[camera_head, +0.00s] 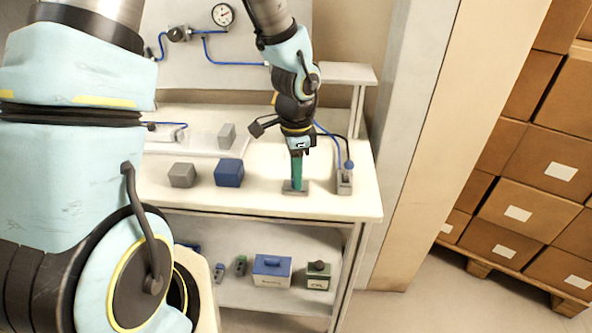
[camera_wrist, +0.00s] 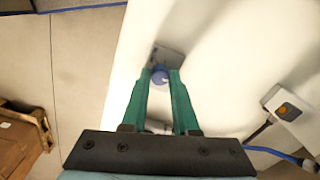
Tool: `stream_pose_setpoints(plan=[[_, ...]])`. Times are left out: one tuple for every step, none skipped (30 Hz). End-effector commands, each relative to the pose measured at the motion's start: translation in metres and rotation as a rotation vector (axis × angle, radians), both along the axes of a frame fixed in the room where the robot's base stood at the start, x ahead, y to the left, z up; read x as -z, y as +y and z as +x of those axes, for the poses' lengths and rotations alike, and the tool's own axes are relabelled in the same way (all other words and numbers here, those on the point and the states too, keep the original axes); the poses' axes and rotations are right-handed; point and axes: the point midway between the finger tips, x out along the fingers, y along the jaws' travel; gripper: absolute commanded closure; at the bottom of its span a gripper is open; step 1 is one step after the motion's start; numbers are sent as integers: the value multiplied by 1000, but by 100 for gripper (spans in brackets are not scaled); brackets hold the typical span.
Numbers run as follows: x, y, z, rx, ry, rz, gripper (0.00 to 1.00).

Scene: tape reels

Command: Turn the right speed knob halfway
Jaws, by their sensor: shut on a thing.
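My gripper (camera_head: 297,182) points straight down at the front right of the white bench, its teal fingers reaching a small grey base (camera_head: 289,190). In the wrist view my gripper (camera_wrist: 161,75) is shut on a round blue knob (camera_wrist: 160,76), with a finger on each side of it. The knob stands on the grey base, which also shows in the wrist view (camera_wrist: 168,55). In the head view the fingers hide the knob. No mark showing how far the knob is turned can be made out.
A cabled control box (camera_head: 344,184) stands close to the right of my gripper; it also shows in the wrist view (camera_wrist: 287,105). A blue block (camera_head: 229,173) and a grey block (camera_head: 182,175) sit to the left. The bench's front edge (camera_head: 270,213) is close.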

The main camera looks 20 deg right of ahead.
Motion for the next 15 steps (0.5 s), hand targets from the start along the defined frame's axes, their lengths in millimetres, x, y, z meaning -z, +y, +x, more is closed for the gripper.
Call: stream_pose_setpoints(plan=[[-2,-1,0,21,-2,-3,100],[-2,-1,0,32,-2,-3,100],[-2,-1,1,47,-2,-3,100],[-2,-1,1,57,-3,-3,100],[-1,-1,1,64,-3,-3,100],[-1,-1,1,73,-3,-3,100],[-1,-1,1,79,-3,-3,100],[-1,-1,1,85,-3,-3,100],[-1,-1,1,90,-3,-3,100],[-1,-1,1,94,-3,-3,100],[-1,-1,1,96,-3,-3,100],[-1,-1,1,99,-3,-3,100],[-1,-1,1,100,-3,-3,100],[-1,-1,1,100,-3,-3,100],[-1,-1,1,101,-3,-3,100]])
